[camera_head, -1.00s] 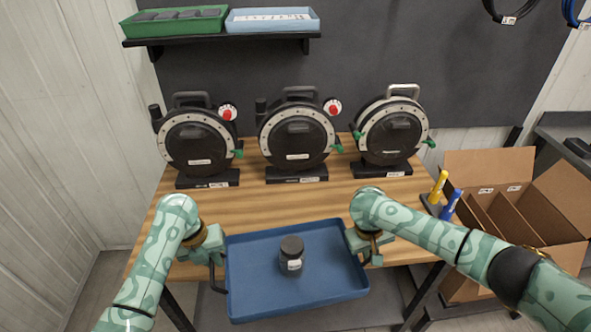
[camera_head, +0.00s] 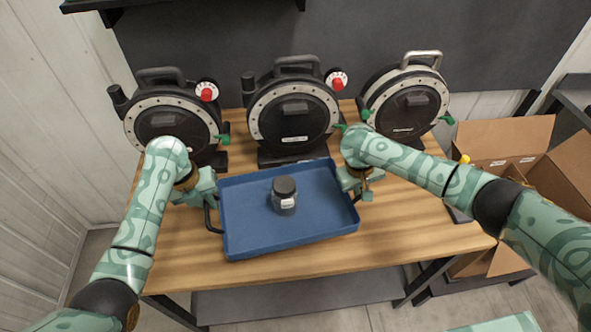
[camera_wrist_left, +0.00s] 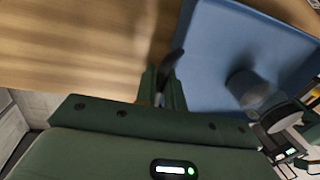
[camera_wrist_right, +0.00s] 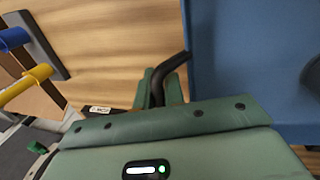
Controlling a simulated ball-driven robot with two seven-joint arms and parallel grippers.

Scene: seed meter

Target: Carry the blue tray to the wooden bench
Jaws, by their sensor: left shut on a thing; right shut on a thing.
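The blue tray (camera_head: 320,230) is over the wooden bench (camera_head: 400,235) in the head view; whether it touches the top I cannot tell. A dark lidded jar (camera_head: 284,197) stands upright in it. My left gripper (camera_head: 210,205) is shut on the tray's black left handle, which also shows in the left wrist view (camera_wrist_left: 172,66). My right gripper (camera_head: 362,188) is shut on the right handle, seen between the fingers in the right wrist view (camera_wrist_right: 165,78). The tray's blue floor shows in both wrist views.
Three round black seed meters stand along the back of the bench: left (camera_head: 172,122), middle (camera_head: 293,112) and right (camera_head: 405,105), the middle one close behind the tray. Open cardboard boxes (camera_head: 500,145) stand at the right. Bare bench top lies in front of the tray.

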